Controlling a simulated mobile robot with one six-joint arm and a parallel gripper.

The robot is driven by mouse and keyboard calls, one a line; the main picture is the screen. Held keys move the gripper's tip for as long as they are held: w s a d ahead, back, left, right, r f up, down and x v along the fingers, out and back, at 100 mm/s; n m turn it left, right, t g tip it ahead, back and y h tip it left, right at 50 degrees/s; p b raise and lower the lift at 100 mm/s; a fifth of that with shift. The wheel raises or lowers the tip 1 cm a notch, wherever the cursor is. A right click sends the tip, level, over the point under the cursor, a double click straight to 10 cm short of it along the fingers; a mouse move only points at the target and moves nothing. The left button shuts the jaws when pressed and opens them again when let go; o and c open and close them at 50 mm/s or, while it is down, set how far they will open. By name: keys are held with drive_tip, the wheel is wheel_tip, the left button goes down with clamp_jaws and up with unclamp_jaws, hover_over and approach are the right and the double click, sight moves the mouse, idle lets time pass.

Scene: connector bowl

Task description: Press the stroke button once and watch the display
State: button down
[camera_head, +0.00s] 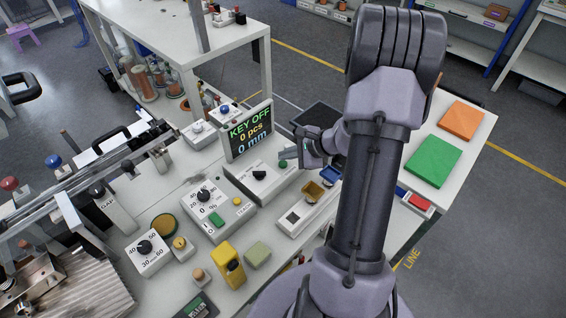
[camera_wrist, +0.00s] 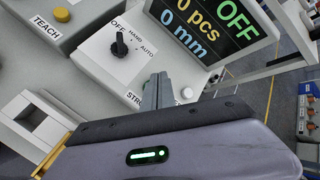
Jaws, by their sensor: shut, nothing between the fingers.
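The display (camera_head: 249,130) stands behind the control box and reads "KEY OFF", "0 pcs", "0 mm". It also shows in the wrist view (camera_wrist: 205,25), cut off at the top. The control box (camera_head: 245,175) has a black key knob (camera_wrist: 119,45) with OFF, HAND and AUTO marks; the knob points toward OFF. A label starting "STRO" (camera_wrist: 135,98) is partly covered by my gripper (camera_wrist: 157,82). My gripper is shut and empty, its tips over the box's right end. A green button (camera_head: 283,163) shows just below the tips (camera_head: 283,153); whether they touch is unclear.
A box with a dial and green button (camera_head: 215,208) stands in front left. A yellow TEACH button (camera_wrist: 61,14) shows in the wrist view. Green and orange plates (camera_head: 433,160) lie at right.

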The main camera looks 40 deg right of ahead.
sight(286, 165)
drive_tip(key=shift+f, duration=0.1)
drive_tip(key=shift+f+b, duration=0.35)
drive_tip(key=shift+b, duration=0.35)
drive_tip(key=shift+f+b, duration=0.5)
drive_tip(key=shift+b, duration=0.15)
idle(0.4)
drive_tip(key=shift+r, duration=0.1)
drive_tip(key=shift+r+p, duration=0.6)
drive_tip(key=shift+r, duration=0.25)
drive_tip(key=shift+r, duration=0.1)
drive_tip(key=shift+r+p, duration=1.7)
drive_tip(key=shift+r, duration=0.8)
drive_tip(key=shift+f, duration=0.1)
